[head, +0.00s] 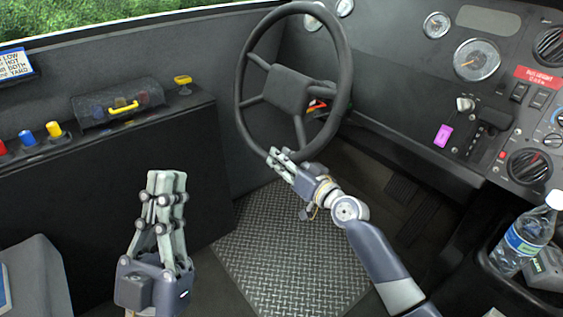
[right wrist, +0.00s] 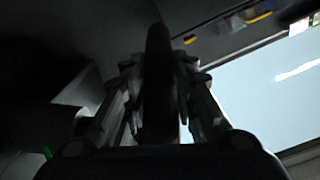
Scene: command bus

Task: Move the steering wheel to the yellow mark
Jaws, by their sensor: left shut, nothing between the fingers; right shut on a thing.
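The black steering wheel (head: 346,70) stands at the top centre of the head view, with its spokes and square hub (head: 287,90). My right gripper (head: 278,156) is at the lower left part of its rim. In the right wrist view the dark rim (right wrist: 158,80) lies between the fingers, which are shut on it. My left gripper (head: 166,182) is shut and empty at the lower left, pointing up and apart from the wheel. I cannot make out a yellow mark on the rim; a small red and yellow thing (head: 317,105) shows behind the wheel.
A side console (head: 100,130) with coloured knobs and a yellow-handled box (head: 118,104) runs along the left. The dashboard (head: 400,80) with gauges and a purple tag (head: 443,135) is at the right. A water bottle (head: 528,238) stands at the lower right. The metal floor plate (head: 280,245) is clear.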

